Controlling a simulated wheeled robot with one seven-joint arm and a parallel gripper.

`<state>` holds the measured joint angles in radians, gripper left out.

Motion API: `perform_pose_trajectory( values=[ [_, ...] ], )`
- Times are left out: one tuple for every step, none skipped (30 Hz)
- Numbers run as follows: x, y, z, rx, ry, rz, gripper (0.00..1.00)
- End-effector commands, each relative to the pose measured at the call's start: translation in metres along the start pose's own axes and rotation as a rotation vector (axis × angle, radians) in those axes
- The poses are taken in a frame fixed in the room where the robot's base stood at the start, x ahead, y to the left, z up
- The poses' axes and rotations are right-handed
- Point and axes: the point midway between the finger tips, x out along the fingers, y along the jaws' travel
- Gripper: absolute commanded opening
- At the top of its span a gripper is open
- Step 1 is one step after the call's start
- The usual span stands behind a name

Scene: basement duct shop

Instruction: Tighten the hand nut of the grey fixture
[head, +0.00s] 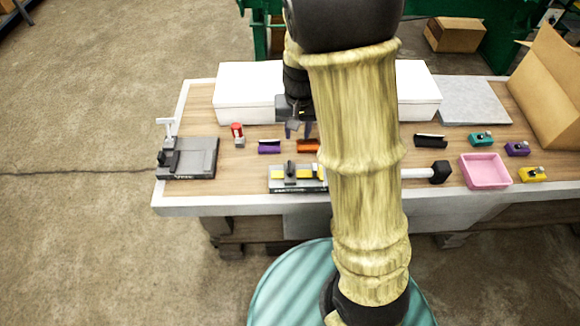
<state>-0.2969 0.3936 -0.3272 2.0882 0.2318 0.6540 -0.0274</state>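A dark grey fixture (203,158) sits at the left end of the bench, with a block and a light grey T-shaped handle (167,128) standing at its back left. I cannot make out a separate hand nut on it at this size. My gripper (298,131) hangs over the middle of the bench, pointing down, well to the right of the grey fixture. Its two fingers show apart, with nothing clearly held between them. My arm covers part of the bench to the right of the gripper.
Near the gripper are a purple block (269,147), an orange block (307,146) and a fixture with yellow parts (283,187). A red-topped item (237,131) stands beside the grey fixture. A white box (240,92) lies behind. A pink tray (485,172) and several small clamps are right.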

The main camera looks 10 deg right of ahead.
Motion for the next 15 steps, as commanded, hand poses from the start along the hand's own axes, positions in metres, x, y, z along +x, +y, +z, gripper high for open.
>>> perform_pose_trajectory(
  values=[
    [0.013, -0.007, -0.012, 0.003, -0.014, 0.010, 0.33],
    [0.016, -0.009, -0.017, 0.008, -0.019, 0.014, 0.33],
    [0.019, -0.013, -0.023, 0.011, -0.026, 0.018, 0.33],
    [0.020, -0.014, -0.026, 0.014, -0.028, 0.020, 0.33],
    [0.021, -0.015, -0.029, 0.016, -0.032, 0.022, 0.33],
    [0.022, -0.017, -0.031, 0.018, -0.033, 0.023, 0.33],
    [0.022, -0.017, -0.032, 0.019, -0.034, 0.023, 0.33],
    [0.022, -0.018, -0.032, 0.019, -0.034, 0.023, 0.33],
    [0.021, -0.017, -0.032, 0.020, -0.034, 0.023, 0.33],
    [0.021, -0.017, -0.032, 0.020, -0.034, 0.023, 0.33],
    [0.021, -0.017, -0.032, 0.020, -0.034, 0.023, 0.33],
    [0.021, -0.017, -0.032, 0.020, -0.034, 0.023, 0.33],
    [0.021, -0.017, -0.032, 0.020, -0.034, 0.023, 0.33],
    [0.021, -0.017, -0.032, 0.020, -0.034, 0.023, 0.33],
    [0.021, -0.017, -0.032, 0.020, -0.034, 0.023, 0.33]
  ],
)
